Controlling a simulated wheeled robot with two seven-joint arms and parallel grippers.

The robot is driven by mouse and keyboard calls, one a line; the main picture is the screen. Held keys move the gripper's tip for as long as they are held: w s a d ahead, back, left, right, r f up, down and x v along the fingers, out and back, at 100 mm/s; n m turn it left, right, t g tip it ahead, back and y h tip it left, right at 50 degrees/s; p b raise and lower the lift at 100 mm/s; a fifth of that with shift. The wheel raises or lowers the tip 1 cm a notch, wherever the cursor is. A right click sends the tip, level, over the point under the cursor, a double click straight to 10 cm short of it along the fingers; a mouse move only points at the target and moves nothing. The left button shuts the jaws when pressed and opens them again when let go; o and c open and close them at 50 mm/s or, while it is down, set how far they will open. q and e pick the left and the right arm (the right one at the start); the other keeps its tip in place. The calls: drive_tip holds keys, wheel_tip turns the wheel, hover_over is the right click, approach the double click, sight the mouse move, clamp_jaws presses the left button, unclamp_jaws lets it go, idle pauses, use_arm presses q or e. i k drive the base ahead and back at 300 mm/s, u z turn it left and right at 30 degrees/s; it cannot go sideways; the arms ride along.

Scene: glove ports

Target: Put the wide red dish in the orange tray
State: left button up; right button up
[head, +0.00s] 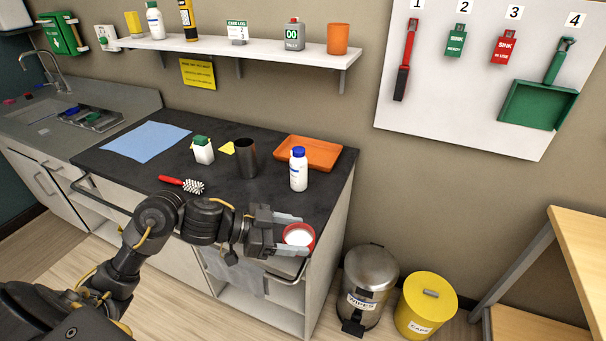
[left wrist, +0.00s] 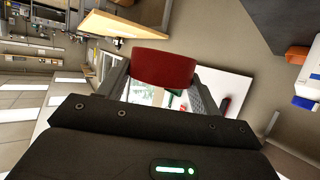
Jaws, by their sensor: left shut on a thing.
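The wide red dish (head: 312,243), with a pale inside, is held by my left gripper (head: 298,233) at the front right edge of the counter; how high it hangs I cannot tell. In the left wrist view the dish (left wrist: 163,67) sits between the two fingertips. The orange tray (head: 322,153) lies flat on the counter at the back right, beyond the gripper, and looks empty. A white bottle with a blue cap (head: 298,170) stands just in front of the tray. My right gripper is not in view.
A dark cup (head: 246,159), a white bottle with a green cap (head: 203,150) and a red-handled brush (head: 185,185) stand or lie on the dark counter (head: 270,195). A shelf (head: 250,50) runs above. Bins (head: 371,279) stand on the floor at right.

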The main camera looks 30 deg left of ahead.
sight(322, 158)
drive_tip(key=z, duration=0.4)
drive_tip(key=i, duration=1.3)
drive_tip(key=u, duration=0.75)
